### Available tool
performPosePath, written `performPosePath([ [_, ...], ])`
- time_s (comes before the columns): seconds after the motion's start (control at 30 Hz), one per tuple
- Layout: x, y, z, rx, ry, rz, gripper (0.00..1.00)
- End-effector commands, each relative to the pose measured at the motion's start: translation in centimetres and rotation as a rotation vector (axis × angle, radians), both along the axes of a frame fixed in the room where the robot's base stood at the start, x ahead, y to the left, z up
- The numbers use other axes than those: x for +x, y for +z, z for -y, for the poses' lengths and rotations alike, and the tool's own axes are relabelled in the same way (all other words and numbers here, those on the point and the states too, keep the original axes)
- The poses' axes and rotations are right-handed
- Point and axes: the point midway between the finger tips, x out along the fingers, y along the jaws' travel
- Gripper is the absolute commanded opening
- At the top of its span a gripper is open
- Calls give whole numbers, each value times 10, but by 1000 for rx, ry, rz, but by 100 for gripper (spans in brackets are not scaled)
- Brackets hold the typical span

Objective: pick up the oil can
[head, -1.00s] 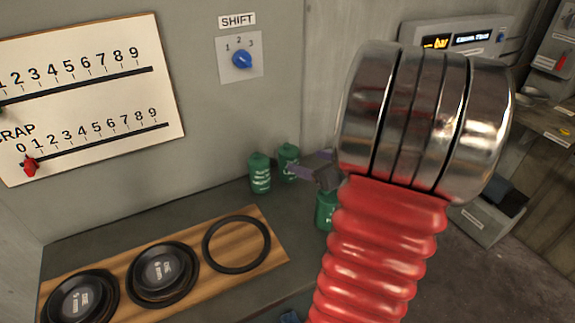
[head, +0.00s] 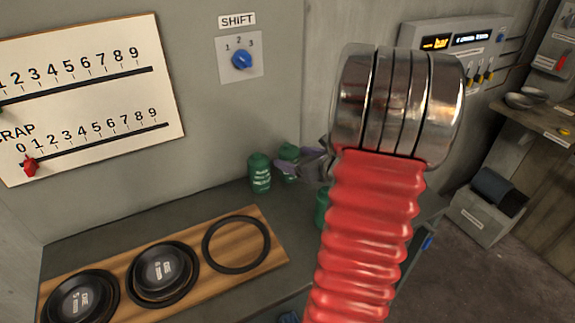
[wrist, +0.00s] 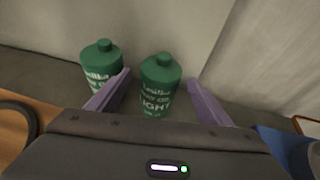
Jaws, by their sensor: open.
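Green oil cans stand at the back of the dark bench. The left can (head: 260,174) is clear of my gripper. The middle can (head: 289,152) is partly covered by my gripper (head: 284,167). A third can (head: 321,207) is mostly hidden behind my red arm. In the wrist view my purple fingers (wrist: 158,76) are open. A can with "LIGHT" on its label (wrist: 158,90) stands upright in the space between them, with no clear contact. Another can (wrist: 100,65) stands just left, beside the left finger.
A wooden board (head: 200,283) with dark round bowls and a ring (head: 236,245) lies on the bench (head: 210,206) at front left. The wall (head: 220,130) is close behind the cans. A grey box (head: 490,205) is at the right.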

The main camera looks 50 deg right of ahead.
Motion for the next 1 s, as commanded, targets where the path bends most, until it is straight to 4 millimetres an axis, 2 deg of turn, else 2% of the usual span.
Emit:
performPosePath([
  [0.1,16,-8,0,1,3,-1,73],
  [0.3,32,-14,4,0,0,-1,73],
  [0.87,33,-14,5,0,-1,0,73],
  [1.0,32,-14,5,0,-1,0,64],
])
